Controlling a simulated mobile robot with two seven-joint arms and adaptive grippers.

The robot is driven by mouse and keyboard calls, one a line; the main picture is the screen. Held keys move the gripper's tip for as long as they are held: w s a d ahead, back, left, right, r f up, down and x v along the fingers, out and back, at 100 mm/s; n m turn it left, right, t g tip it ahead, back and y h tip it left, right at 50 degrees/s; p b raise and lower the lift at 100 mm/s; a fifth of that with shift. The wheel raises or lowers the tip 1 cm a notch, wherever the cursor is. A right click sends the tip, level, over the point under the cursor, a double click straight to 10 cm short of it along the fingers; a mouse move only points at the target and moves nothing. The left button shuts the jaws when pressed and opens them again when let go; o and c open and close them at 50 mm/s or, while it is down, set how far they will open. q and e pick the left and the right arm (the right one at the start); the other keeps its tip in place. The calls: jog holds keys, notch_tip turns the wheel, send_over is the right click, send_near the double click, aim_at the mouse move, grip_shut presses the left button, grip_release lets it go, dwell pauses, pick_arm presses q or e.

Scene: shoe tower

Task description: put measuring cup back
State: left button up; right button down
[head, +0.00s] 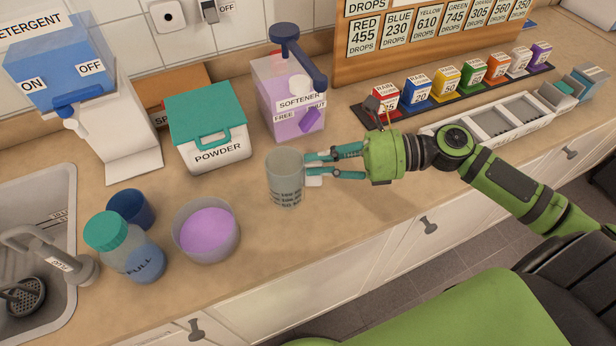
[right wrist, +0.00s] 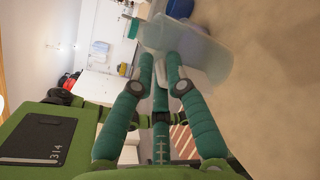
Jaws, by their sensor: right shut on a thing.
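The clear grey measuring cup (head: 286,182), with dark marks on its side, is upright over the middle of the counter. Whether its base touches the counter I cannot tell. My right gripper (head: 310,165) reaches it from the right, and its teal fingers are shut on the cup's right side, by a small pale tab. In the right wrist view the cup (right wrist: 203,55) shows pale and see-through beyond the fingertips (right wrist: 165,65). My left gripper is out of view.
Behind are the powder box (head: 208,130) and softener dispenser (head: 292,95). The counter in front is clear.

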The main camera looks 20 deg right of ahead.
aim_at(309, 184)
jog(key=shift+w+a+f, duration=0.15)
jog(key=shift+a+f, duration=0.1)
jog(key=shift+a, duration=0.2)
jog(key=shift+w+a+f, duration=0.15)
jog(key=shift+a+f, duration=0.05)
jog(key=shift+a, duration=0.25)
jog(key=shift+a+f, duration=0.15)
jog(key=shift+f, duration=0.15)
jog(key=shift+f+p, duration=0.3)
jog(key=shift+f, duration=1.6)
jog(key=shift+f, duration=0.15)
jog(key=c, duration=1.2)
grip_release()
jog(key=shift+c, duration=0.2)
